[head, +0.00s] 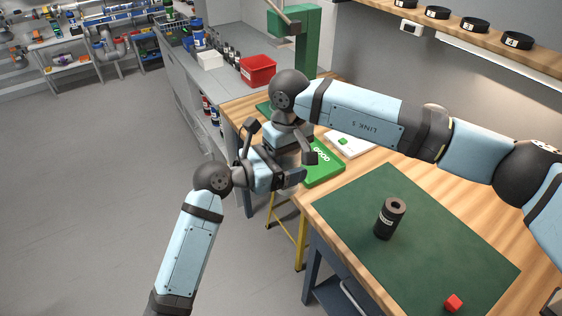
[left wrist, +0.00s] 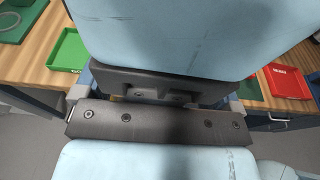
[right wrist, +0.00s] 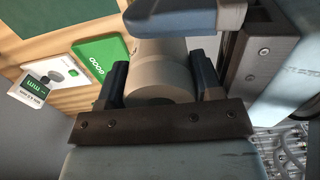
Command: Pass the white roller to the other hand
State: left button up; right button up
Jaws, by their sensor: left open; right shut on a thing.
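The white roller (right wrist: 160,75) shows in the right wrist view as a pale grey-white cylinder, end-on, between the fingers of my right gripper (right wrist: 155,85), which is shut on it. Parts of my left gripper (right wrist: 172,18) cross the top and right of that view, close around the roller. In the head view my right gripper (head: 290,140) points down and meets my left gripper (head: 288,170), which comes in from the left and is open. The roller is hidden there by the grippers. In the left wrist view my right gripper's dark body (left wrist: 175,88) fills the middle, and I cannot make out the roller.
The grippers meet above the wooden bench's left edge. A green tray (head: 325,167) is just behind them. A red bin (head: 258,70) stands on the grey counter. Floor at left is clear.

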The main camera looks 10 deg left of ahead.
pick_arm(q)
jog(key=c, duration=1.2)
jog(key=shift+s+d, duration=0.1)
pick_arm(e)
jog(key=o, duration=1.1)
jog(key=shift+c, duration=0.2)
jog(key=shift+o, duration=0.5)
jog(key=shift+s+a, duration=0.2)
jog(key=shift+r, duration=0.1)
